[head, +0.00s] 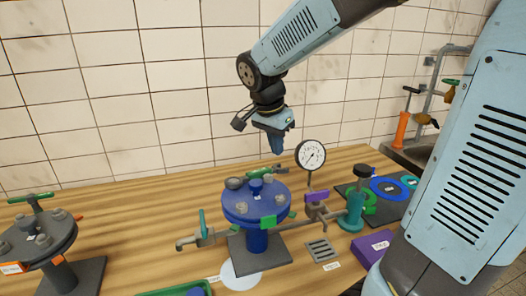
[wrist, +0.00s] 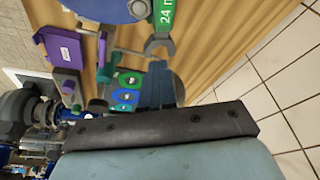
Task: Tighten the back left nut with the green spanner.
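The blue round flange (head: 256,202) stands on a pedestal on the wooden bench, with grey nuts around its rim. The back left nut (head: 234,183) sits at the flange's far left edge. The green spanner (head: 262,176) lies across the back of the flange, its grey open jaw (head: 281,169) reaching past the rim to the right. In the wrist view its green handle (wrist: 165,14) carries a "24" label. My gripper (head: 277,148) hangs above and behind the flange, pointing down, clear of the spanner. Its blue fingers (wrist: 155,84) show no clear gap and hold nothing.
A pressure gauge (head: 311,155) rises close right of my gripper. A purple-handled valve (head: 317,196) and teal fitting (head: 351,212) stand right of the flange. A second, dark flange (head: 38,238) is at the left. The tiled wall is close behind.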

